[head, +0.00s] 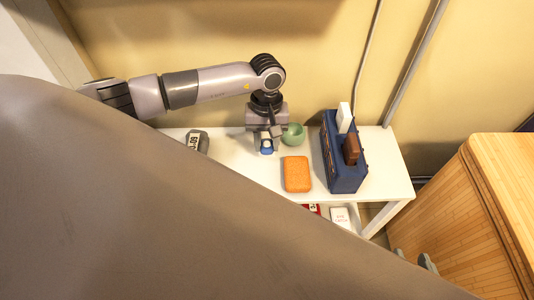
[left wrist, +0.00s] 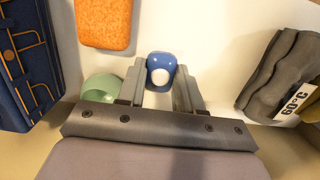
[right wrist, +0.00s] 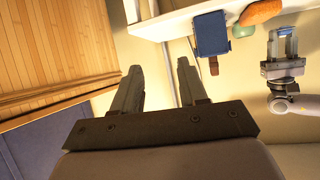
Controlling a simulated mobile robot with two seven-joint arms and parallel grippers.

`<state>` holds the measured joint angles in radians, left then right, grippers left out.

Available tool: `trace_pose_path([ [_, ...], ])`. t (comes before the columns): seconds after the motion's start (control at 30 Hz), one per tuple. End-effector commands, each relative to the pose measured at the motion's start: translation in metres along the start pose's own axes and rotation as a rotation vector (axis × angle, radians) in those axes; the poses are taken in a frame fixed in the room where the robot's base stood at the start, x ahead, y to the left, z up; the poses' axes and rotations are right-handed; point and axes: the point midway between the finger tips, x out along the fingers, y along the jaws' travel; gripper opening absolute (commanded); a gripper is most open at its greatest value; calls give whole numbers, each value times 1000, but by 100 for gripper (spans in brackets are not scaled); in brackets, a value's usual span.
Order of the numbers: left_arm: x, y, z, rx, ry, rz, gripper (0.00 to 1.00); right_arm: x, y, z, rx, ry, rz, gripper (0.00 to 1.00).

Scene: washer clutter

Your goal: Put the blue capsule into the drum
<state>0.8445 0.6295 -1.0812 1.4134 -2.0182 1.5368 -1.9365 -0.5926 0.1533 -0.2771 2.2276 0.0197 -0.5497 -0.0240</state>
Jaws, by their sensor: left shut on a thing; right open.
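The blue capsule (left wrist: 161,66), with a pale round patch, is between the fingertips of my left gripper (left wrist: 160,78), which is shut on it. In the head view the capsule (head: 266,149) and left gripper (head: 267,138) are over the white shelf, beside the green bowl; whether the capsule touches the shelf I cannot tell. My right gripper (right wrist: 157,78) is open and empty in the right wrist view, over the floor beside the wooden cabinet. The drum cannot be made out in any view.
On the shelf (head: 235,165) are a green bowl (head: 294,134), an orange sponge (head: 296,174), a navy caddy (head: 347,172) and a grey bundle marked 60°C (head: 197,139). A wooden cabinet (head: 480,195) stands right. A large brown-grey surface (head: 160,220) hides the lower left.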

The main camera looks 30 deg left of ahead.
Motion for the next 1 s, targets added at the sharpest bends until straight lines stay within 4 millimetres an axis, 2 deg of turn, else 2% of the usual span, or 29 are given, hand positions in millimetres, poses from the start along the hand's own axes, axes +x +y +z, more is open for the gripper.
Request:
trace_pose_path([
  [0.17, 12, 0, -1, 1, -1, 0, 6, 2, 0, -4, -6, 14, -2, 43],
  [0.4, 46, 1, -5, 0, -1, 1, 6, 5, -4, 0, 12, 19, -17, 43],
  [0.63, 48, 0, -6, 1, 1, 1, 6, 4, -6, -4, 19, 23, -24, 43],
  [0.8, 52, 0, -7, 1, 1, 1, 6, 7, -7, 1, 29, 24, -31, 43],
  [0.83, 52, 0, -7, 1, 1, 1, 38, 7, -7, -1, 33, 27, -34, 43],
  [0.9, 51, 0, -6, 1, 1, 1, 60, 7, -8, -3, 32, 29, -35, 43],
  [1.0, 51, 0, -6, 1, 0, 0, 60, 8, -7, -4, 31, 32, -35, 43],
])
